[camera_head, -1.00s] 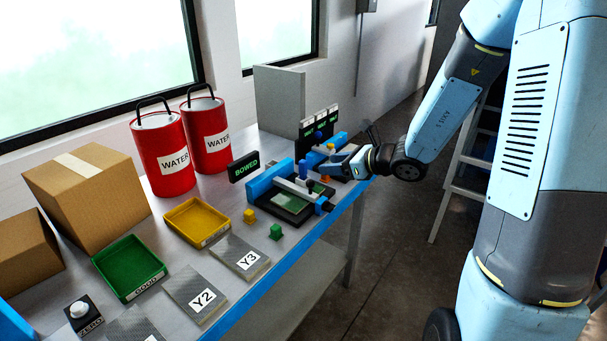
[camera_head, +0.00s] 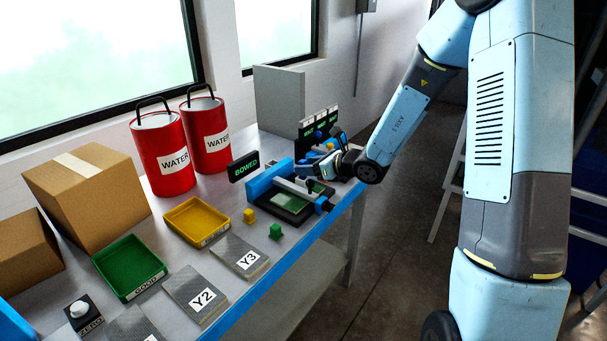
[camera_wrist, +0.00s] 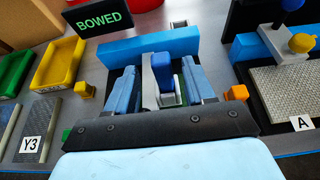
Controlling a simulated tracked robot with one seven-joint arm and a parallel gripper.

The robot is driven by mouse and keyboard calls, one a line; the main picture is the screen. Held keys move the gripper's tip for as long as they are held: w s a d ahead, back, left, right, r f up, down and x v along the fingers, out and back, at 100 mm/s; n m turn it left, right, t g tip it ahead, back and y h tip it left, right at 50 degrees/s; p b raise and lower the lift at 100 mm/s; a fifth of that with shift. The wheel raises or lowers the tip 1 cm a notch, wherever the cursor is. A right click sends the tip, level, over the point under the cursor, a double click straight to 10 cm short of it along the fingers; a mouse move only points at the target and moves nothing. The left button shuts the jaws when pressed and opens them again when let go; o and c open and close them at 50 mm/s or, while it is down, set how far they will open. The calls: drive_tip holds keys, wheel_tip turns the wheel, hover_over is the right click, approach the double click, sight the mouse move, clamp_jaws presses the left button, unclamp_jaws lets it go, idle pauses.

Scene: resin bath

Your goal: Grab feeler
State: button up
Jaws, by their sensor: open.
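A blue upright handle (camera_wrist: 187,68) on a light grey carriage, which looks like the feeler, stands between my gripper's two blue fingers in the wrist view. My gripper (camera_wrist: 162,82) is open, with a finger on each side of it. I cannot tell whether either finger touches it. The carriage is part of a gauge with a long blue beam (camera_head: 268,180) and a dark base (camera_head: 291,211) holding a greenish plate (camera_head: 287,203). In the head view my gripper (camera_head: 307,172) is over this gauge and hides the handle.
A BOWED sign (camera_head: 245,167) stands behind the gauge's left end. A yellow block (camera_head: 249,216) and a green block (camera_head: 275,231) sit left of it. A second station (camera_head: 320,135) with knobs is close on the right. Yellow (camera_head: 197,222) and green (camera_head: 128,267) trays lie farther left.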

drive_tip(key=x, duration=0.4)
drive_tip(key=shift+w+a+f, duration=0.1)
drive_tip(key=shift+w+a, duration=0.05)
drive_tip(key=shift+w, duration=0.1)
clamp_jaws()
